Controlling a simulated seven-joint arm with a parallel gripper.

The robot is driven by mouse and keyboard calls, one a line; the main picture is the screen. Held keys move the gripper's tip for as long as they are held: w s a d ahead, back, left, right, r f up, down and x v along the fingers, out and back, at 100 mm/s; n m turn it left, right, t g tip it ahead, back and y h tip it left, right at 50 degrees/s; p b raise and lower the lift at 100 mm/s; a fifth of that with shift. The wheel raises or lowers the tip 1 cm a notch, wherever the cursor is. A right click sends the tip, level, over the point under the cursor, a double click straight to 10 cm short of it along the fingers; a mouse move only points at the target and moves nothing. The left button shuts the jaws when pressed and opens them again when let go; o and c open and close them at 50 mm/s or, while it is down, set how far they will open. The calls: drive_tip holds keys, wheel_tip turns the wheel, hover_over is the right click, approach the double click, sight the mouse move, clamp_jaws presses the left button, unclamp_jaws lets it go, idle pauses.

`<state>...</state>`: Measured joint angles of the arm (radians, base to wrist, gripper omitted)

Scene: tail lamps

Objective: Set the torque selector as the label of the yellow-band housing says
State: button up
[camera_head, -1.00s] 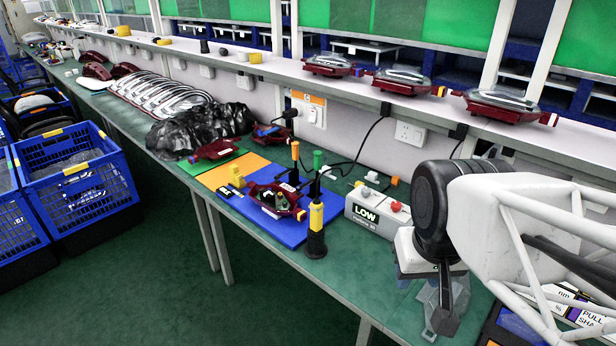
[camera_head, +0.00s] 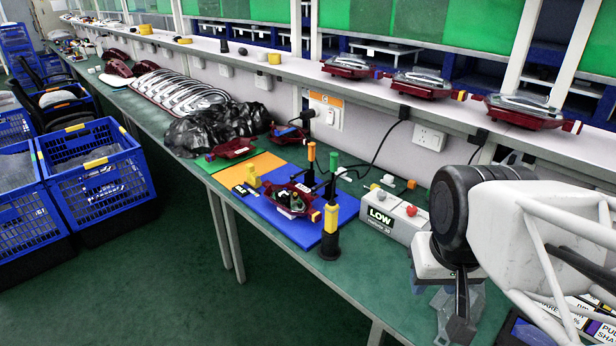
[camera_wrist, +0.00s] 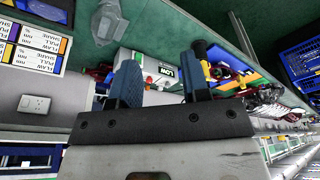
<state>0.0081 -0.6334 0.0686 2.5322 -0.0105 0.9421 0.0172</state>
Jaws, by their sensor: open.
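The grey box with a "LOW" display (camera_head: 391,226) and a red knob (camera_head: 411,211) stands on the green bench. It also shows upside down in the wrist view (camera_wrist: 148,66), partly behind my fingers. A dark red housing (camera_head: 285,197) sits on the blue mat. Other dark red housings rest on the shelf, one with a yellow end (camera_head: 428,84); I cannot tell which has the yellow band. Label cards (camera_wrist: 32,52) with coloured edges show in the wrist view, their text only partly readable. My gripper (camera_wrist: 160,80) is open and empty, right of the box in the head view.
An upright black and yellow tool (camera_head: 330,232) stands at the blue mat's front corner (camera_head: 305,236). Orange and green mats lie to its left. A black crumpled heap (camera_head: 215,130) and blue crates (camera_head: 95,170) are farther left. The shelf edge runs behind the bench.

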idle(0.4)
drive_tip(key=o, duration=0.4)
drive_tip(key=w+d+f+n+g, duration=0.1)
drive_tip(key=w+d+n, duration=0.15)
drive_tip(key=w, duration=1.05)
drive_tip(key=w+d+n, duration=0.1)
drive_tip(key=w+d, duration=0.2)
drive_tip(key=w, duration=1.1)
drive_tip(key=w+d+f+n, duration=0.1)
drive_tip(key=w+d+f, duration=0.2)
drive_tip(key=w+f, duration=0.2)
drive_tip(key=w+d+f+n+g, duration=0.1)
drive_tip(key=w+d+f, duration=0.1)
drive_tip(key=w+f, duration=0.3)
drive_tip(key=w+d+f+n, duration=0.1)
drive_tip(key=w+d+f, duration=0.2)
drive_tip(key=w, duration=0.8)
drive_tip(key=shift+d+f+g, duration=0.15)
drive_tip(key=shift+d+f, duration=0.05)
drive_tip(key=shift+f, duration=0.3)
drive_tip(key=shift+d+f+g, duration=0.15)
drive_tip(key=shift+f, duration=0.35)
drive_tip(key=shift+w+d+f+n, duration=0.2)
drive_tip(key=shift+w+f+n, duration=0.05)
drive_tip(key=shift+w+f, duration=0.1)
